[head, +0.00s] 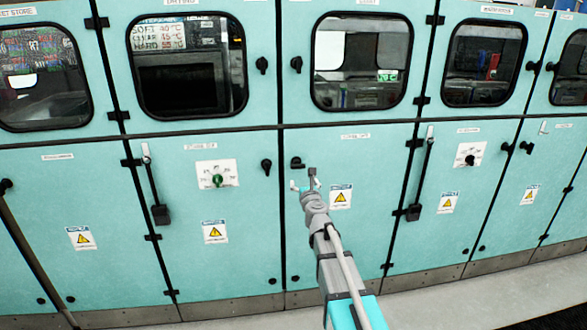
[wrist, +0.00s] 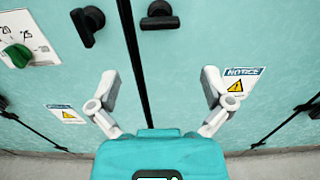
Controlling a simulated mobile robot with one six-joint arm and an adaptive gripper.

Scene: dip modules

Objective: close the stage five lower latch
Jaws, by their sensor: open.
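A black latch (head: 297,163) sits at the upper left corner of a lower teal door, its handle lying sideways; it shows at the top of the wrist view (wrist: 160,21). A second black latch (head: 266,167) is on the neighbouring door to the left, its handle upright; it also shows in the wrist view (wrist: 88,24). The small door labels are too blurred to tell which is stage five. My gripper (head: 303,181) is open and empty, just below the sideways latch in the head view. In the wrist view my spread fingers (wrist: 160,85) straddle the door seam, apart from both latches.
A white dial plate with a green knob (head: 217,180) is on the left door. A black hanging lever (head: 155,190) is farther left, another (head: 420,185) to the right. A notice sticker (head: 340,197) is beside my gripper. Upper windowed doors carry more latches. Grey floor (head: 480,290) is clear.

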